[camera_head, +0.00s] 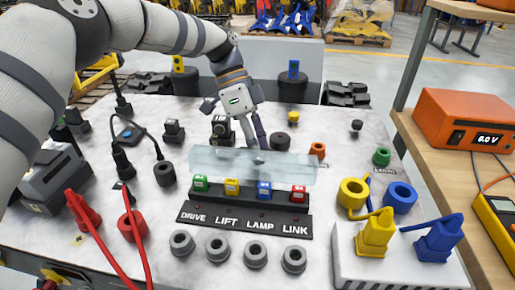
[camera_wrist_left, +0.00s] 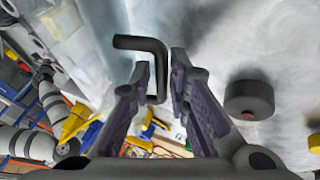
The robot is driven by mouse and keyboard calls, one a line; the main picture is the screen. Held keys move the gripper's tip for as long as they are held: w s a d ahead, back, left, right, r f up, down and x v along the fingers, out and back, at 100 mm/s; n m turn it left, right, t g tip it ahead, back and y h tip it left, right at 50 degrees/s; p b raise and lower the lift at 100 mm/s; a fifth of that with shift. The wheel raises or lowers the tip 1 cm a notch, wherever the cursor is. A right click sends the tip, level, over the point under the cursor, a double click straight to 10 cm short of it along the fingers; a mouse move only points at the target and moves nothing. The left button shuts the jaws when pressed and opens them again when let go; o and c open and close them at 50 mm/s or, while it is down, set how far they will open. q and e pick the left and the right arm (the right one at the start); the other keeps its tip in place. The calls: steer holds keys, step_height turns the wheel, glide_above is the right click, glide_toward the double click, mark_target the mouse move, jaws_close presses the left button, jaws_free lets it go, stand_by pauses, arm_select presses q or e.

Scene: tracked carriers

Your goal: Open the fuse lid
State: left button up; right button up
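The clear fuse lid (camera_head: 215,162) shows in the head view just behind and above the row of colored fuses on the dark fuse block (camera_head: 245,217). The fuse fronts show below its lower edge; its exact tilt is hard to tell. My left gripper (camera_head: 254,145) points down at the lid's back middle. In the left wrist view, its two fingers (camera_wrist_left: 163,75) are apart, with a dark bent handle (camera_wrist_left: 140,43) reaching between them. The handle lies close to one finger, with a gap to the other; contact is unclear. My right gripper is not in view.
Several grey rings (camera_head: 218,247) lie in front of the block. Red plugs with cables (camera_head: 132,224) stand at left. Yellow (camera_head: 375,236) and blue plugs (camera_head: 438,241) stand on a white box at right. A dark round knob (camera_wrist_left: 249,97) is beside the gripper.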

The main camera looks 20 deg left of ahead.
arm_select(q)
steer(key=v, duration=1.2)
steer(key=shift+s, duration=0.15)
